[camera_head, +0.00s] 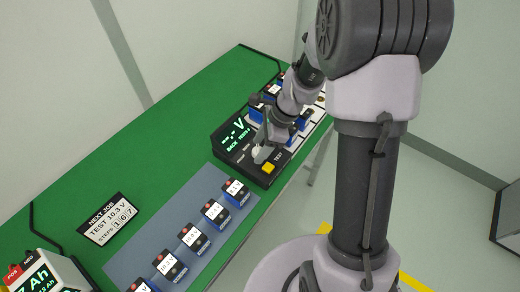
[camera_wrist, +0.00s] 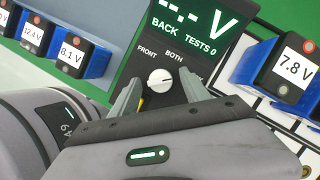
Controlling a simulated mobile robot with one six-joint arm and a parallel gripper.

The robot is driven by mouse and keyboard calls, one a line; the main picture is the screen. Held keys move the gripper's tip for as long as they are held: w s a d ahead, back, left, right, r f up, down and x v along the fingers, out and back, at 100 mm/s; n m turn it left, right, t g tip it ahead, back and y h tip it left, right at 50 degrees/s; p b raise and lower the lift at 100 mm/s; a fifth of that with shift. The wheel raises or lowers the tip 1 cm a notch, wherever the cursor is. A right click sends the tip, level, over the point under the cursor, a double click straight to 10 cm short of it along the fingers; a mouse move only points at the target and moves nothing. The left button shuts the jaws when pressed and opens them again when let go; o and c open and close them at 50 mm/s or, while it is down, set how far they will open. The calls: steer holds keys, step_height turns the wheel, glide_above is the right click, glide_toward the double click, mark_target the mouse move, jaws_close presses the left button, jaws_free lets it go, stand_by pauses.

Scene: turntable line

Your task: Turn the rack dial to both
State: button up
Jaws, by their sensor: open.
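The rack dial is a round white knob (camera_wrist: 160,81) on the black tester panel (camera_wrist: 143,68). The labels FRONT and BOTH show above it, and a third label at its right is mostly hidden by a finger. The knob's dark mark points right, toward that third label. The green display (camera_wrist: 195,20) reads "-.- V", BACK and TESTS 0. My gripper (camera_wrist: 161,77) is open, with one finger on each side of the knob; I cannot tell whether they touch it. In the head view my gripper (camera_head: 263,150) is low over the tester (camera_head: 226,151).
A yellow button (camera_head: 268,168) sits on the tester close to my gripper. Several blue batteries with voltage labels stand on the grey-blue mat (camera_head: 150,235), and others sit behind the tester, one marked 7.8 V (camera_wrist: 293,67). A sign (camera_head: 108,219) reads TEST 10.3 V.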

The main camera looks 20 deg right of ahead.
steer(key=shift+c, duration=0.4)
jaws_close()
steer(key=shift+p, duration=0.3)
steer(key=n+g+p, duration=0.1)
steer(key=n+p, duration=0.3)
steer(key=shift+w+r+n+g, duration=0.15)
steer(key=shift+r+n+g, duration=0.05)
steer(key=shift+n+g, duration=0.2)
steer(key=n+g+p, duration=0.1)
steer(key=n, duration=0.1)
steer(key=n+p, duration=0.2)
steer(key=shift+w+a+f+n+g, duration=0.1)
steer(key=shift+f+n+g, duration=0.05)
steer(key=shift+n+g, duration=0.25)
